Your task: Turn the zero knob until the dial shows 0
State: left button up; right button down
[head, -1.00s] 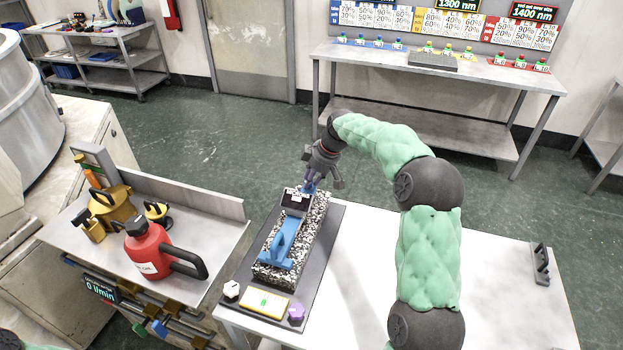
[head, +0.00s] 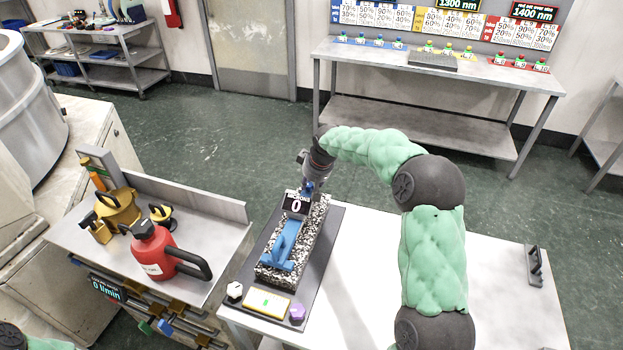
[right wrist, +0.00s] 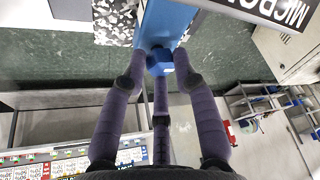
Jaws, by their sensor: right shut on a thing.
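The dial (head: 296,205) is a dark display at the far end of a blue gauge (head: 283,243), and it reads 0. The gauge lies on a speckled granite block (head: 310,240). The blue zero knob (right wrist: 160,62) shows in the right wrist view at the end of the gauge's blue body. My right gripper (right wrist: 160,75) has its purple fingers shut around the knob. In the head view my right gripper (head: 309,186) is just behind the display and partly covers the knob. My left gripper is not in view.
The block rests on a dark mat (head: 325,250) on a white table (head: 500,290). A white piece (head: 234,290), a yellow-framed card (head: 267,303) and a purple piece (head: 297,312) lie in front. A red can (head: 152,252) stands on the left bench. The white table's right side is mostly clear.

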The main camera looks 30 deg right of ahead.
jog(key=m, duration=0.1)
jog(key=m+h, duration=0.1)
jog(key=m, duration=0.1)
jog(key=shift+a+f+m+b, duration=0.1)
jog(key=shift+a+m+b, duration=0.15)
jog(key=shift+m+b, duration=0.15)
jog(key=shift+m+g+h, duration=0.3)
jog(key=shift+m+h, duration=0.2)
jog(key=shift+m, duration=0.3)
jog(key=shift+b, duration=0.3)
jog(key=c, duration=1)
grip_release()
jog(key=shift+w, duration=0.1)
jog(key=shift+r, duration=0.2)
jog(key=v, duration=1.1)
jog(key=shift+a+r, duration=0.1)
jog(key=shift+r, duration=0.25)
